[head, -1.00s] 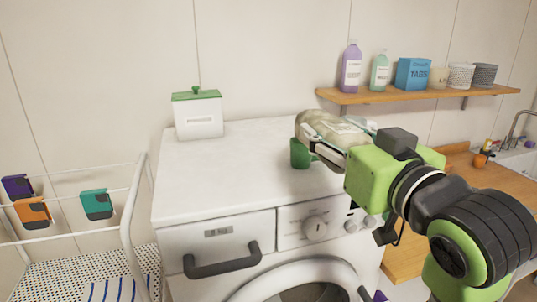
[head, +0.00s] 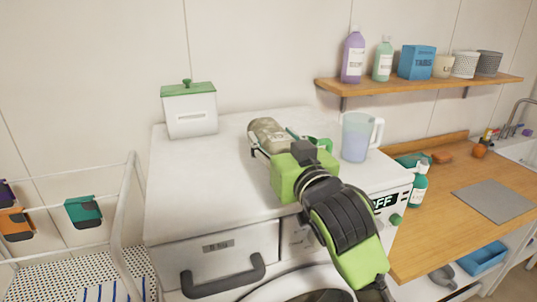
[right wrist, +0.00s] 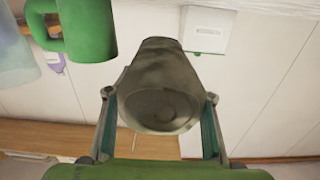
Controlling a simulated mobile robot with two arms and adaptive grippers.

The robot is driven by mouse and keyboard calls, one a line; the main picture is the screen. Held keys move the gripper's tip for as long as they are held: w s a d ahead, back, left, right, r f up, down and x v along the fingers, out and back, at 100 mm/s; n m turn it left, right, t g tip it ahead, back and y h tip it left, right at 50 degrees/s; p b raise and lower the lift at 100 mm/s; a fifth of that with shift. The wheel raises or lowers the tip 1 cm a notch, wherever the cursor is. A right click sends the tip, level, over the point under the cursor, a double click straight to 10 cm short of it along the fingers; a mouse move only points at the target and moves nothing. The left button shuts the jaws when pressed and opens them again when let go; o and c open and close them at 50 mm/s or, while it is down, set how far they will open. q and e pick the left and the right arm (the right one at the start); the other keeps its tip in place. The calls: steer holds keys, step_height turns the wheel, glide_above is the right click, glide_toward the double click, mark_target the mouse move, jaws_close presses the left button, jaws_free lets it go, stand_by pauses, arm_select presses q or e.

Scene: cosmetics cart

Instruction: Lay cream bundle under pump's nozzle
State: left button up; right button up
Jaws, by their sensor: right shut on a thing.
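No separate cream bundle is clear to see. A teal pump bottle (head: 418,190) with a white label stands on the wooden counter, right of the machine. Its nozzle is too small to make out well. My left gripper is not in view.
The washing machine top (head: 220,170) holds a white box with a green lid (head: 189,110), a clear pitcher (head: 356,138) and a green mug (head: 323,144). The wooden counter (head: 425,235) carries a grey mat (head: 495,202). A shelf (head: 420,88) hangs above.

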steer(key=shift+w+a+f, duration=0.2)
steer(key=shift+w+f, duration=0.1)
steer(key=shift+f, duration=0.25)
steer(key=f, duration=0.1)
steer(key=f+p, duration=0.1)
steer(key=f, duration=0.1)
steer(key=shift+w+a+f+p, duration=0.3)
steer(key=shift+w+a+f, duration=0.05)
steer(key=shift+w+f, duration=0.05)
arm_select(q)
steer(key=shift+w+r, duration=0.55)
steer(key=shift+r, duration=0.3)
arm_select(e)
steer(key=shift+s+f, duration=0.1)
steer(key=shift+f, duration=0.1)
steer(key=o, duration=0.9)
steer(key=shift+f, duration=0.1)
steer(key=shift+o, duration=0.3)
steer(key=shift+s+d+r, duration=0.1)
steer(key=shift+r, duration=0.1)
